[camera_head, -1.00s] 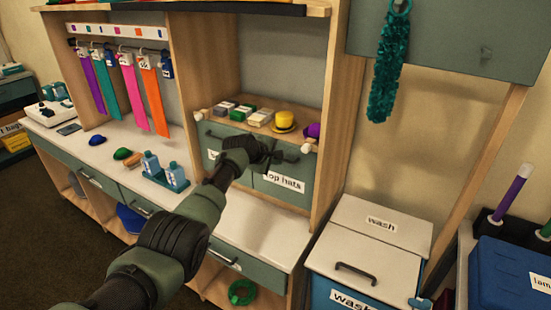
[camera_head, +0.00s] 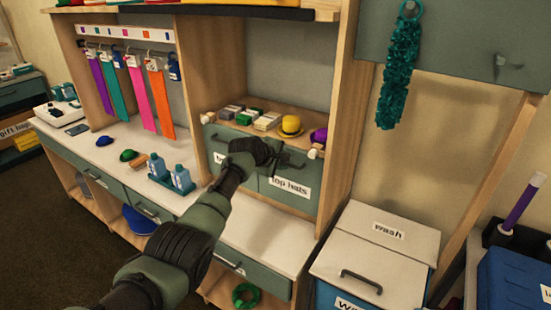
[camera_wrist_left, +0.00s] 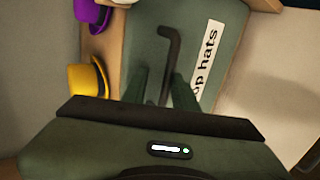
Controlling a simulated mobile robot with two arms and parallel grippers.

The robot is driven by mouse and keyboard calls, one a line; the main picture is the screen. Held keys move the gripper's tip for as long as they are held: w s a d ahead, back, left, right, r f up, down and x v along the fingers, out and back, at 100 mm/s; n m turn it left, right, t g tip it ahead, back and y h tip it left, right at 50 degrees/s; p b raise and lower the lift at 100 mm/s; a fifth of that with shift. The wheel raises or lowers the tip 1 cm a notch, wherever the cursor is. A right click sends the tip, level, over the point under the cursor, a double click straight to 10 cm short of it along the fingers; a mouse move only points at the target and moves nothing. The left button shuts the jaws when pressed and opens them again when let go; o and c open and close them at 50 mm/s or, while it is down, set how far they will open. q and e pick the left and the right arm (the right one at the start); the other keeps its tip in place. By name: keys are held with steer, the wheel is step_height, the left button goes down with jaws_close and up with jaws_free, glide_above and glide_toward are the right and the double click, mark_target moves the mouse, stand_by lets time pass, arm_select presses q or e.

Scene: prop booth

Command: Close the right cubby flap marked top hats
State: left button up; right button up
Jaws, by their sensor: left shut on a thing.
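The right cubby flap marked "top hats" (camera_head: 290,190) is a grey-green panel standing upright beside the left flap, below the shelf of hats. In the wrist view the same flap (camera_wrist_left: 147,35) shows its white label and a dark bent handle (camera_wrist_left: 168,50). My left gripper (camera_head: 274,157) is at the upper part of the flap and covers part of both flaps in the head view. In the wrist view its fingers (camera_wrist_left: 160,84) are shut on the handle. I cannot tell whether the flap sits fully flush. My right gripper is not in view.
A yellow hat (camera_head: 290,125) and a purple hat (camera_head: 319,136) sit on the shelf above the flaps. Blue bottles (camera_head: 181,178) stand on the counter at left. A white-lidded wash bin (camera_head: 376,240) is at lower right. The counter below the flaps is clear.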

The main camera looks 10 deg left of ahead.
arm_select(q)
steer(key=v, duration=0.7)
steer(key=shift+r, duration=0.2)
steer(key=shift+s+a, duration=0.1)
steer(key=shift+s, duration=0.05)
steer(key=shift+s, duration=0.25)
